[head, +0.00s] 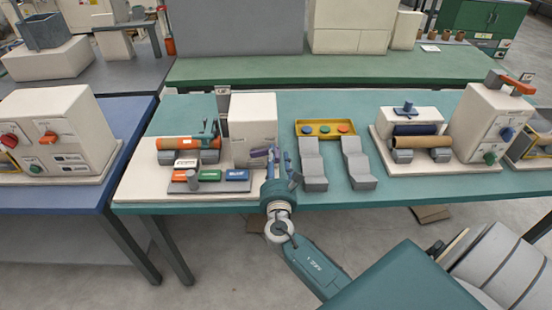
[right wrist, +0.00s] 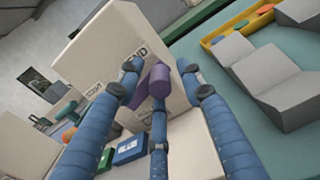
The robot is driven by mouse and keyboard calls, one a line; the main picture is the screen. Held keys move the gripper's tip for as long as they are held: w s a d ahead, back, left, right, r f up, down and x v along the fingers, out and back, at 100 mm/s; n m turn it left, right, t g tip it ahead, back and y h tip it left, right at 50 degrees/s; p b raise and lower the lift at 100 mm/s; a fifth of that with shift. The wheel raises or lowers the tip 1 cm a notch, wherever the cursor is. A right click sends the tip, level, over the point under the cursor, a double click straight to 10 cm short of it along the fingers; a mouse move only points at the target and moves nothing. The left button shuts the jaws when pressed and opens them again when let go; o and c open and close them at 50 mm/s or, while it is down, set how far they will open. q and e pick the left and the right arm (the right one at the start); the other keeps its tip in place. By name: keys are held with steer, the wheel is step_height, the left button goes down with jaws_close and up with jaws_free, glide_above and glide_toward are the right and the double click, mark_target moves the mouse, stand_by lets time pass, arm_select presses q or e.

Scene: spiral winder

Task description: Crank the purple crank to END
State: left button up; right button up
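The purple crank (right wrist: 158,82) sits on the front of a cream machine box (head: 253,130). In the head view its arm (head: 260,152) shows just left of my right gripper's fingers. My right gripper (head: 280,160) is at the crank from the front. In the right wrist view its blue fingers (right wrist: 162,78) are spread, with the purple handle between them and a gap on the right side. Contact with the thumb below cannot be told. Dark lettering ending in "ND" (right wrist: 139,53) shows on the box face, partly hidden by the left finger. My left gripper is not in view.
Left of the box are an orange roll (head: 178,143) and a panel with orange, green and blue blocks (head: 209,176). Grey angled stands (head: 312,165) and a yellow tray with buttons (head: 312,128) stand to the right. Another machine (head: 490,125) is farther right.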

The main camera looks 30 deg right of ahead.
jaws_close()
steer(key=shift+a+r+n+p, duration=0.1)
steer(key=shift+r+n+p, duration=0.45)
steer(key=shift+p, duration=0.3)
steer(key=shift+f, duration=0.2)
jaws_free()
steer(key=v, duration=1.2)
